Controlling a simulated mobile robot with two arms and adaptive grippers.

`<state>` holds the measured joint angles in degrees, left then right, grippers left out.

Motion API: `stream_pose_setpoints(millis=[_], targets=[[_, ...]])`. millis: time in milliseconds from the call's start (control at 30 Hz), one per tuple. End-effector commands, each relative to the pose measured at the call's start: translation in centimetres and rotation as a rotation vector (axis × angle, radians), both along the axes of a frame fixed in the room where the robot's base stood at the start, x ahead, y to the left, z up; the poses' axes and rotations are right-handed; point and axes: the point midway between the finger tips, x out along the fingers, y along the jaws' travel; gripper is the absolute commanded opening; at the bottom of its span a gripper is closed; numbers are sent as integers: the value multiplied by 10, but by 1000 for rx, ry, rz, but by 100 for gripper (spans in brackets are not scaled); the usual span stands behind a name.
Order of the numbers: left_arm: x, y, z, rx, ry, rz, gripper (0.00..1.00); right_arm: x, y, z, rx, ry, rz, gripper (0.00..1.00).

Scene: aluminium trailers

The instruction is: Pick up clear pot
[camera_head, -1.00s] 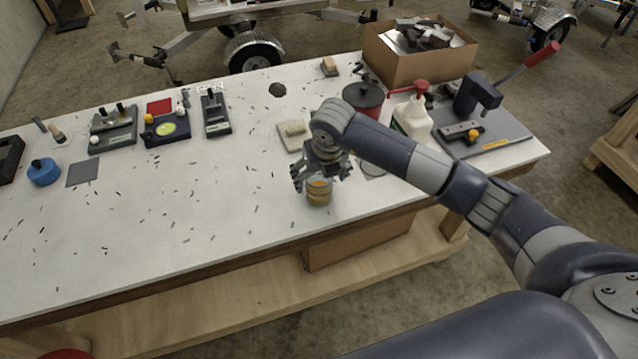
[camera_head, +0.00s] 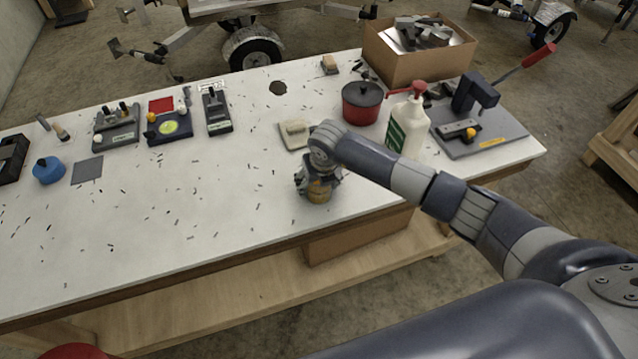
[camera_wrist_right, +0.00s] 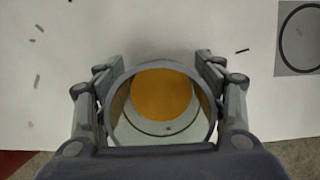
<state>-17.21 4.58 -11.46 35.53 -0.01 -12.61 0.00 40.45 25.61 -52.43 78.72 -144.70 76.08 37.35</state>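The clear pot (camera_head: 320,193), a see-through round jar with an orange-yellow content, stands upright near the front edge of the white table (camera_head: 230,215). My right gripper (camera_head: 319,184) is lowered over it from above. In the right wrist view the round open rim of the clear pot (camera_wrist_right: 160,140) lies between the two fingers of the right gripper (camera_wrist_right: 155,80). The fingers sit against its left and right sides with no clear gap. The pot appears to rest on the table. My left gripper is out of view.
Behind the gripper are a beige-handled block (camera_head: 295,132), a red pot with a dark lid (camera_head: 361,104) and a white bottle with a red pump (camera_head: 408,128). A cardboard box (camera_head: 400,62) stands at the back right. The table left of the gripper is mostly clear.

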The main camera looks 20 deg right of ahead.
Motion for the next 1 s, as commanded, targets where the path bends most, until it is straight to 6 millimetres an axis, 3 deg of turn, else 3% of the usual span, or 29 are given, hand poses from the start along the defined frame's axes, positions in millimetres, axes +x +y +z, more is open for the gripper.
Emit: stream_pose_setpoints(millis=[33, 100, 533, 767, 1000], targets=[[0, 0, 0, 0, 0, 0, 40, 0, 0, 0, 0, 0, 0, 42], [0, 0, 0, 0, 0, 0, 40, 0, 0, 0, 0, 0, 0, 29], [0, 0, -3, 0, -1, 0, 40, 1, 0, 4, 0, -3, -1, 28], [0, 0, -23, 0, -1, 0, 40, 3, 0, 33, 0, -10, 2, 28], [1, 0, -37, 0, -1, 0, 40, -49, 13, 37, 1, -3, 4, 28]])
